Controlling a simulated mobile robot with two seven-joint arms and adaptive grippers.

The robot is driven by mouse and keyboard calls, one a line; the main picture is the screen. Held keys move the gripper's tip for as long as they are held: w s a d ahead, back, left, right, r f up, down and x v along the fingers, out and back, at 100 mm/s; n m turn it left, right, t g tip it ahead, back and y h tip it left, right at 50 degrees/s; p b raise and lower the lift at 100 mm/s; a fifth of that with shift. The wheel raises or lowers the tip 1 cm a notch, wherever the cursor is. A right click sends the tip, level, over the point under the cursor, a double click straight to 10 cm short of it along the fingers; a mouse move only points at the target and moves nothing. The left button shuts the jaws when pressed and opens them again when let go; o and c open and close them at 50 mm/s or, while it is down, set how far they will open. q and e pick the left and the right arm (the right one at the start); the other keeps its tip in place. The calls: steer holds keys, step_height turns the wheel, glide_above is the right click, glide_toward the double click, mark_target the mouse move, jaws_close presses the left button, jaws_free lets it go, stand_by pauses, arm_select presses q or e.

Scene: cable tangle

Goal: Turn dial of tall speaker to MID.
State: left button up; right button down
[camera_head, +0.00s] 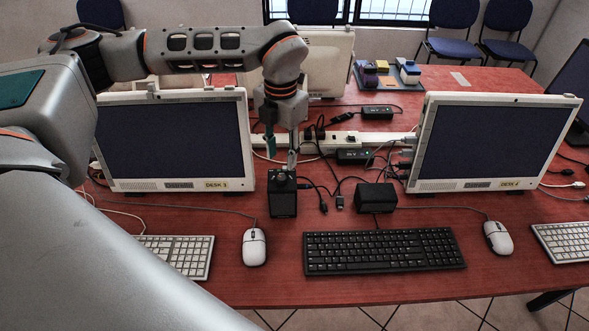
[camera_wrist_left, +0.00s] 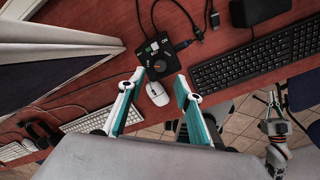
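The tall speaker (camera_head: 283,196) is a black upright box between the two front monitors. In the left wrist view its top (camera_wrist_left: 172,50) shows a round dark dial (camera_wrist_left: 160,66) and small pale and green labels, too small to read. I cannot tell where the dial points. My left gripper (camera_head: 281,148) is directly above the speaker, pointing down, apart from the dial. The left wrist view shows its fingers (camera_wrist_left: 159,78) spread and empty. What seems to be my right gripper (camera_wrist_left: 274,102) hangs at the right of that view, its fingers too small to judge.
A low black box (camera_head: 375,198) stands to the right of the speaker, with loose cables (camera_head: 330,190) between. A black keyboard (camera_head: 385,250) and white mouse (camera_head: 254,247) lie in front. Monitors (camera_head: 178,140) and (camera_head: 490,140) flank the speaker. A power strip (camera_head: 350,138) lies behind.

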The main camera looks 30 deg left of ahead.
mark_target(282, 177)
arm_select(q)
step_height(282, 177, down, 7)
steer(key=shift+r, duration=0.1)
stand_by(0.3)
jaws_close()
